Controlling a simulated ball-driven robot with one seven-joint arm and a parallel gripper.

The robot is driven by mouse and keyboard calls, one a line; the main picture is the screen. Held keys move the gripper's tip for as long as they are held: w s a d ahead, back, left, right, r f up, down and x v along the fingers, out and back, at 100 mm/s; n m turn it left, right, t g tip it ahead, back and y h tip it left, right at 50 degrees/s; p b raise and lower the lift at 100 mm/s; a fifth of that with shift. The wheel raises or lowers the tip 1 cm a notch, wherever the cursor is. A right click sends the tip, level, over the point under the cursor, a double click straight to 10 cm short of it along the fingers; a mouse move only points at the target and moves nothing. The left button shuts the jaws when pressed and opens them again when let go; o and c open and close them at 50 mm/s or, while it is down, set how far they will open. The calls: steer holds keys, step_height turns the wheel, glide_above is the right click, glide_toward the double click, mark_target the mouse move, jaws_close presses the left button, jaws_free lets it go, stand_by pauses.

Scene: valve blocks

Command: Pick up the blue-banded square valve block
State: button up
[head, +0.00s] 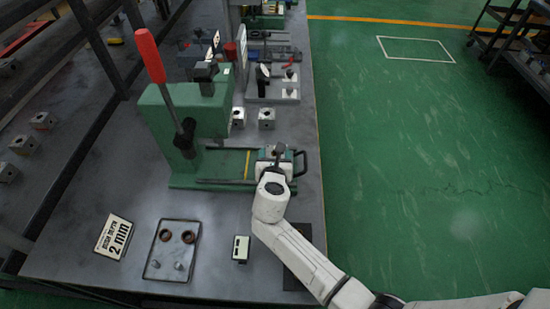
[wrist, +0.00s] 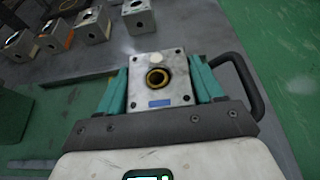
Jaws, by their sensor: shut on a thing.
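The blue-banded square valve block (wrist: 174,92) is a grey metal cube with a round bore, a brass-coloured ring inside and a blue mark on its near side. My gripper (wrist: 160,80) has its teal fingers shut on it from both sides. In the head view my gripper (head: 277,158) is over the green fixture at the table's right edge, and my wrist hides most of the block. I cannot tell whether the block touches the surface under it.
A green press (head: 190,120) with a red-handled lever (head: 149,55) stands left of my gripper. A black handle (wrist: 245,85) is close on the right.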

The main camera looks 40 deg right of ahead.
steer(key=shift+r, duration=0.2)
steer(key=shift+r, duration=0.25)
steer(key=r, duration=0.3)
steer(key=shift+s, duration=0.25)
steer(key=s+d+r+p, duration=0.1)
steer(key=s+r, duration=0.8)
steer(key=s, duration=0.4)
steer(key=shift+d, duration=0.35)
